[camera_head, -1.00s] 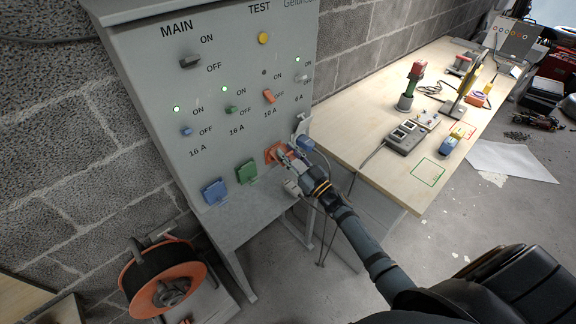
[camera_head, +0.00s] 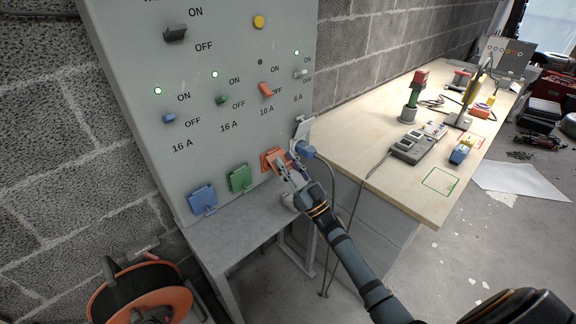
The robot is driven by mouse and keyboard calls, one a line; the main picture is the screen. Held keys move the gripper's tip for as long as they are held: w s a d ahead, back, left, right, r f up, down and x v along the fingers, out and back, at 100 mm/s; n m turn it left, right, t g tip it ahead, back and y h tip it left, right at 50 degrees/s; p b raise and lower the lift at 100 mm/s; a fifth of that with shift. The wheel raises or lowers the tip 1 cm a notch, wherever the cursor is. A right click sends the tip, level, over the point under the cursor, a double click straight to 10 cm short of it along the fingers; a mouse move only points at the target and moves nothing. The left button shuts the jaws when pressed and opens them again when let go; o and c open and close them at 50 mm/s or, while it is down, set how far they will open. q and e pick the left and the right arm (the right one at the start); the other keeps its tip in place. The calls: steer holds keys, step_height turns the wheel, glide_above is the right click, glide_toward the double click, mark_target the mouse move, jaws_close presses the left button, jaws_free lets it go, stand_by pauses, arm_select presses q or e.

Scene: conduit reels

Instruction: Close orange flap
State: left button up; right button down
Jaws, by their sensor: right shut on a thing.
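The orange flap (camera_head: 270,158) is on the socket at the lower right of the grey panel (camera_head: 240,130), right of the green flap (camera_head: 240,178) and the blue flap (camera_head: 202,199). My right gripper (camera_head: 284,167) is at the orange flap, its fingers shut at the flap's lower right side. The fingers and arm hide part of the flap, so its exact angle is hard to tell. My left gripper is not in view.
A wooden table (camera_head: 350,140) with a power strip (camera_head: 413,148) and tools stands right of the panel. A grey ledge (camera_head: 245,222) lies below the flaps. An orange cable reel (camera_head: 140,295) is at lower left. A cable hangs near my right arm.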

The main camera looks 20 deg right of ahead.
steer(key=c, duration=1)
jaws_free()
steer(key=v, duration=1.2)
